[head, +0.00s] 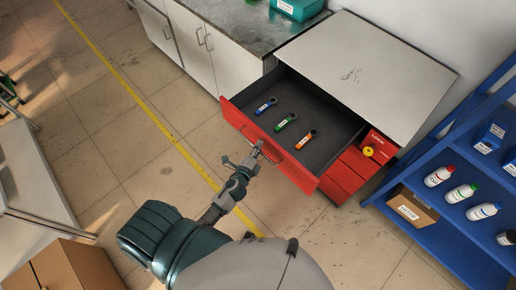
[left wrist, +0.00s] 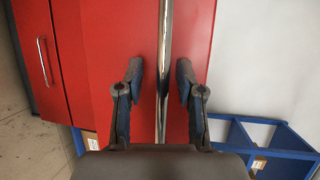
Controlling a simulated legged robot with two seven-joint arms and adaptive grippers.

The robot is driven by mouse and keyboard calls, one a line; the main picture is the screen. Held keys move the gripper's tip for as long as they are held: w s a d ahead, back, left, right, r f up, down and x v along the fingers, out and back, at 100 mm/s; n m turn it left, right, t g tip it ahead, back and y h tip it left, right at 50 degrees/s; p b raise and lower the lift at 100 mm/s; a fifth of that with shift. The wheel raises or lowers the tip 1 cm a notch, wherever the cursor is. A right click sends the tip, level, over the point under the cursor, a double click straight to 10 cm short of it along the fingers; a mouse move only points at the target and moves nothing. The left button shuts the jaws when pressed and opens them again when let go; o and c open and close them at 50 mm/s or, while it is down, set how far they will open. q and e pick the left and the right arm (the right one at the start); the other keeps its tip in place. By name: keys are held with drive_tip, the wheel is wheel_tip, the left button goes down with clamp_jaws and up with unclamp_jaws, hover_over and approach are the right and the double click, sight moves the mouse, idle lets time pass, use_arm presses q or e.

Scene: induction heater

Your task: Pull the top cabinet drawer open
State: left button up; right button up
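The red cabinet's top drawer (head: 318,179) stands pulled well out, and its dark inside shows. Its long metal handle runs across the red front and also shows upright in the left wrist view (left wrist: 165,60). My left gripper (head: 250,158) is at the middle of this front, by the handle. In the left wrist view my left gripper (left wrist: 161,88) has its two fingers apart, one on each side of the handle bar, with gaps between. Whether a fingertip touches the drawer front I cannot tell. My right gripper is not in view.
Three tagged tools, blue (head: 266,106), green (head: 286,122) and orange (head: 306,139), lie in the drawer. A padlock with a red LOCK tag (head: 379,142) is at the cabinet's right. A blue shelf (head: 440,237) with bottles stands right. Floor before the drawer is clear.

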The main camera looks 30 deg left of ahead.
use_arm(q)
drive_tip(key=s+r, duration=0.2)
drive_tip(key=s, duration=0.9)
drive_tip(key=shift+s+d, duration=0.3)
drive_tip(key=shift+s, duration=0.1)
drive_tip(key=s+d+f+n+g, duration=0.1)
drive_tip(key=s+f+n+g, duration=0.15)
drive_tip(key=f, duration=0.75)
drive_tip(key=s+f+n+g, duration=0.2)
drive_tip(key=s+f, duration=0.2)
drive_tip(key=f, duration=0.6)
drive_tip(key=s+d+f+n+g, duration=0.1)
drive_tip(key=s+f+n+g, duration=0.2)
drive_tip(key=f, duration=0.7)
drive_tip(key=s+a+f+n+g, duration=0.1)
drive_tip(key=s+f+n+g, duration=0.2)
drive_tip(key=s+f, duration=0.5)
drive_tip(key=s+a+f+n+g, duration=0.2)
drive_tip(key=s+f+n+g, duration=0.2)
drive_tip(key=s+f, duration=0.4)
drive_tip(key=s+n, duration=0.1)
drive_tip(key=s, duration=0.5)
drive_tip(key=shift+s+f+h, duration=0.15)
drive_tip(key=shift+s+h, duration=0.2)
drive_tip(key=shift+h, duration=0.05)
